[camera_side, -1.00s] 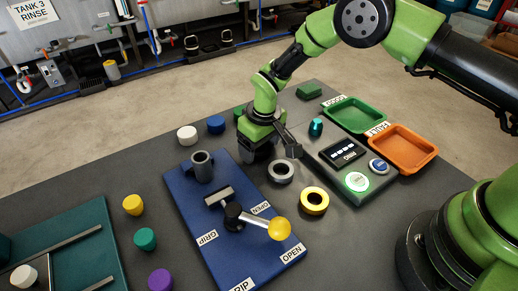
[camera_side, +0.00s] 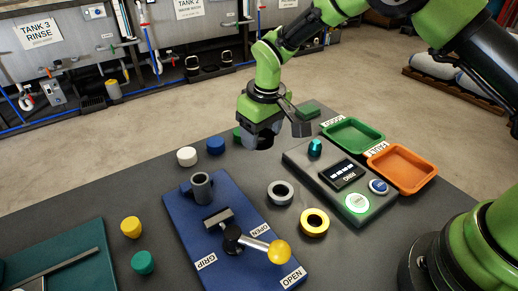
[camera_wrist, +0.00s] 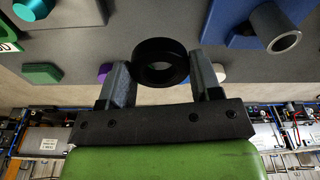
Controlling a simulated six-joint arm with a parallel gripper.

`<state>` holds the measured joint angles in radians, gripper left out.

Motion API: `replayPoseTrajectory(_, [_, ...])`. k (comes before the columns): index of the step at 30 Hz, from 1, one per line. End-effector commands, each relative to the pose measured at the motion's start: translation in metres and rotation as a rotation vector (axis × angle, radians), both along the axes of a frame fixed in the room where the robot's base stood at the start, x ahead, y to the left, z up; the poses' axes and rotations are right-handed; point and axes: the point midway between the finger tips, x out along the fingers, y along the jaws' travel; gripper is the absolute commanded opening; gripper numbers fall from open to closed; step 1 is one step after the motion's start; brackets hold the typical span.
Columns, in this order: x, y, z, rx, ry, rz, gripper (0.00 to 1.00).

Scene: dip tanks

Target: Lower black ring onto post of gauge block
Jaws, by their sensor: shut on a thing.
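The black ring (camera_wrist: 160,50) is held between the two fingers of my gripper (camera_wrist: 161,84) in the wrist view, with its hole facing the camera. In the side view, my gripper (camera_side: 262,136) is shut on the black ring (camera_side: 264,143), above the table. The gauge block (camera_side: 298,158) is the grey unit with a small display, to the right of the gripper. Its teal post (camera_side: 315,147) stands upright and bare at the back. The ring is apart from the post. The teal post (camera_wrist: 32,8) also shows at the wrist view's top left.
A blue plate (camera_side: 222,258) with a grey tube (camera_side: 202,187) and yellow-knobbed lever (camera_side: 279,252) lies left. A grey ring (camera_side: 280,192) and yellow ring (camera_side: 314,222) lie in front. Green (camera_side: 378,138) and orange (camera_side: 428,178) trays stand right. White and blue pieces lie behind.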

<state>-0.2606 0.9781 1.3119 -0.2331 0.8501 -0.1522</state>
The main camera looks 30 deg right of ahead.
Motion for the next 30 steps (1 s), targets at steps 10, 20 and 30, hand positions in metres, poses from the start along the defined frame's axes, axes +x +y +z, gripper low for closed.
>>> replayPoseTrajectory(10, [-0.020,-0.107,0.022,0.003,0.002,-0.009,0.28])
replayPoseTrajectory(20, [-0.034,-0.137,0.017,0.002,-0.001,-0.002,0.28])
replayPoseTrajectory(30, [-0.034,-0.137,-0.013,0.002,0.000,-0.001,0.28])
